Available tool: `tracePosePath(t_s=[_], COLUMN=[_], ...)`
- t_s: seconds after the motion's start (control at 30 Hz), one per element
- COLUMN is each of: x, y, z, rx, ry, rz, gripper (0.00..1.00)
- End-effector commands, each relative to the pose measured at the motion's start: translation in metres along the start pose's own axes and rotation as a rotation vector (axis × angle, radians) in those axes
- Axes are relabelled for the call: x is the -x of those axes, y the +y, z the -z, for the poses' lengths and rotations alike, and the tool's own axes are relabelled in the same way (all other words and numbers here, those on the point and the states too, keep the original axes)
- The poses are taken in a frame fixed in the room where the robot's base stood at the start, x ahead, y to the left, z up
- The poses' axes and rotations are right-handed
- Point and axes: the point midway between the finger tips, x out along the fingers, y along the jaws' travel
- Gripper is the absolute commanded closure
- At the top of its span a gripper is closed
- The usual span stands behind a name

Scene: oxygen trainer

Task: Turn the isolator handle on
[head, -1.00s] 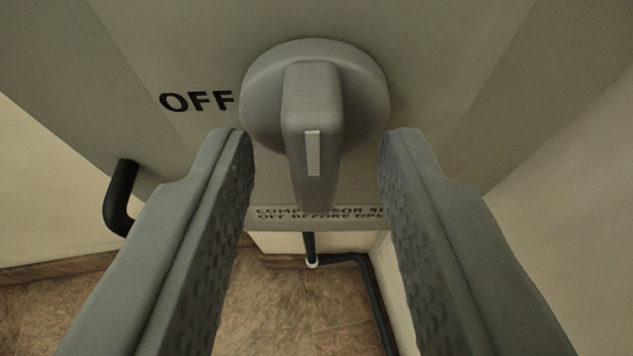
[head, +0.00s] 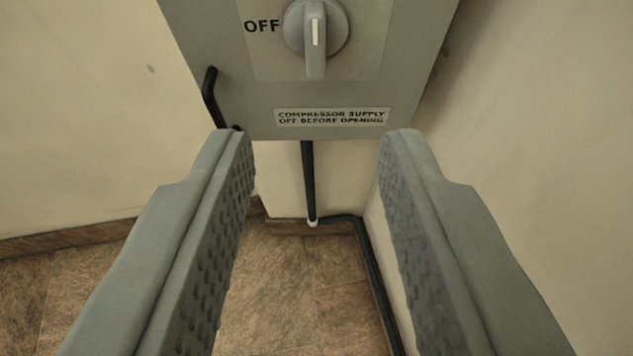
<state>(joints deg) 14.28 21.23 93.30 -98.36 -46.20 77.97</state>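The isolator handle (head: 316,42) is a grey rotary knob with a raised grip bar and a white marker line. It sits on the front of a grey isolator box (head: 235,110) at the top of the head view. The bar stands upright in the picture. The word OFF (head: 262,27) is printed to the left of the knob. The top of the box is cut off by the picture edge. My gripper (head: 318,140) is open and empty. Its two textured fingers are well apart, nearer the camera and lower in the picture than the handle, not touching it.
A label (head: 331,117) on the box reads COMPRESSOR SUPPLY OFF BEFORE OPENING. A black cable (head: 308,180) runs down from the box to the tiled floor (head: 285,290). A black bent bar (head: 209,95) is at the box's left. Walls stand on both sides.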

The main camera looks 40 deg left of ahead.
Motion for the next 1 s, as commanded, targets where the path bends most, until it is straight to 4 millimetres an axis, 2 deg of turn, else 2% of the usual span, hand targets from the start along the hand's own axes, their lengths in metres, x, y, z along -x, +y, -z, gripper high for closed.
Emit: tracePosePath(t_s=[0.1,0.3,0.8,0.87,1.0], x=[0.018,0.032,0.034,0.036,0.05], y=[0.0,0.0,0.0,-0.002,-0.017], z=[0.001,0.0,0.001,0.004,0.028], rx=[0.001,0.0,0.001,0.004,0.025], ry=[0.0,0.0,0.001,0.007,0.051], rz=[-0.001,0.0,0.0,-0.005,-0.04], gripper=[0.65,0.65,0.65,0.65,0.65])
